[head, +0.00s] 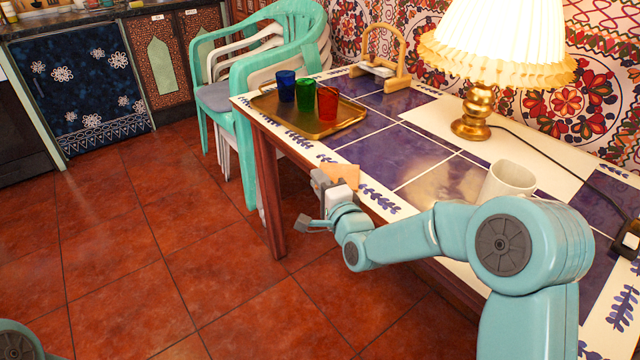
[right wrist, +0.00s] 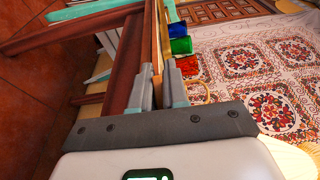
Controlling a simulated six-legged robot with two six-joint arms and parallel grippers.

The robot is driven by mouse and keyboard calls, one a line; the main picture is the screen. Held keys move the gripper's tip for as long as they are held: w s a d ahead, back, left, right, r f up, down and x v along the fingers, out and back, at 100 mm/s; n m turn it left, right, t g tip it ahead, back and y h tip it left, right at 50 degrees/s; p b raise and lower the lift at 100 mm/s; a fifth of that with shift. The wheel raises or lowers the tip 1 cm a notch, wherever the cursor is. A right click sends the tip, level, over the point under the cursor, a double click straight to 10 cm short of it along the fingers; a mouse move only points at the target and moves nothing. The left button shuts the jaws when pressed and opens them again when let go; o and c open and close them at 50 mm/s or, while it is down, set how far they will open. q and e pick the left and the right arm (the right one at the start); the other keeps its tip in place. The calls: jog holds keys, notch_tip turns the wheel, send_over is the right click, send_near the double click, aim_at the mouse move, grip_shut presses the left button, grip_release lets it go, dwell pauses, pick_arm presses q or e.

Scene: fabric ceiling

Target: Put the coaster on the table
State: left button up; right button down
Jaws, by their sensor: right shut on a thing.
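The coaster (head: 343,174) is a thin, light tan square. My right gripper (head: 328,186) is shut on it at the near edge of the table (head: 408,158). The coaster shows just above the gripper, against the white, blue-patterned border; I cannot tell whether it touches the table. In the right wrist view the two fingers (right wrist: 158,88) are close together with a narrow tan strip between them, and the coaster is hard to make out there. My left gripper is not in view.
A brass tray (head: 343,125) with blue, green and red cups is at the table's far left. A white mug (head: 507,180), a lamp (head: 476,112) and a wooden stand (head: 384,55) are also on the table. Purple tiles between tray and mug are bare. Green chairs (head: 262,60) stand behind.

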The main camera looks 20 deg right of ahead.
jog(key=shift+s+r, duration=0.15)
jog(key=shift+f, duration=0.2)
jog(key=c, duration=1.1)
grip_release()
jog(key=shift+c, duration=0.2)
jog(key=shift+r, duration=0.1)
